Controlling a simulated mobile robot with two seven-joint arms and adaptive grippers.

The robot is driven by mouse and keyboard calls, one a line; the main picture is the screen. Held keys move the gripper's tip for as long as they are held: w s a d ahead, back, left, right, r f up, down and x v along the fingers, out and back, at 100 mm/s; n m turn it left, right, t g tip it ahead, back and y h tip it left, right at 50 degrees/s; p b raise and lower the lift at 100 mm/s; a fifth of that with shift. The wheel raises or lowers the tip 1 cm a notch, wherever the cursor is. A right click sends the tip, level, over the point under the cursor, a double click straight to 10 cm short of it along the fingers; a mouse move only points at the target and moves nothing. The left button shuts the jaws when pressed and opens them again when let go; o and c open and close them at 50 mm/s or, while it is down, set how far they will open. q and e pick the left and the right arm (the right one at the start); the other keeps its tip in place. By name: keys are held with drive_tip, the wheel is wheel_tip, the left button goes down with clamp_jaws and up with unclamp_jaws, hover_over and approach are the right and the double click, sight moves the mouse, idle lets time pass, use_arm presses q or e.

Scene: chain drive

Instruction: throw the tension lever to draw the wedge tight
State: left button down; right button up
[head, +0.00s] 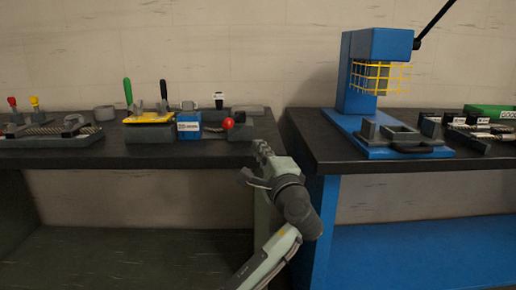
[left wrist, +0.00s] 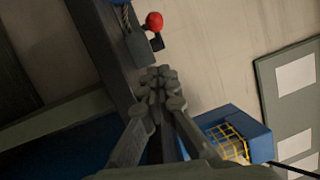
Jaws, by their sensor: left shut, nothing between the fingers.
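A short dark lever with a red ball knob (head: 228,123) is at the right end of the equipment on the left bench. It also shows in the left wrist view as a red knob (left wrist: 154,21) on a dark arm beside a grey block (left wrist: 139,47). My left gripper (head: 258,149) is at the bench's front edge, right of and lower than the red knob in the head view. Its fingers (left wrist: 158,78) are shut and empty, apart from the lever. I cannot make out the wedge. My right gripper is not in view.
Left of the knob are a blue labelled box (head: 188,125), a yellow plate (head: 149,117), a green-handled lever (head: 128,93) and a black-handled lever (head: 163,89). A blue press (head: 359,75) with a yellow guard stands on the right bench. A gap separates the benches.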

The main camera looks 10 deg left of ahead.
use_arm(q)
drive_tip(key=x, duration=0.3)
drive_tip(key=a+p+x, duration=0.1)
drive_tip(key=x, duration=0.2)
drive_tip(key=s+x, duration=0.1)
drive_tip(key=x, duration=0.2)
drive_tip(key=shift+s+a+r, duration=0.1)
drive_tip(key=shift+a+r, duration=0.1)
drive_tip(key=shift+a, duration=0.65)
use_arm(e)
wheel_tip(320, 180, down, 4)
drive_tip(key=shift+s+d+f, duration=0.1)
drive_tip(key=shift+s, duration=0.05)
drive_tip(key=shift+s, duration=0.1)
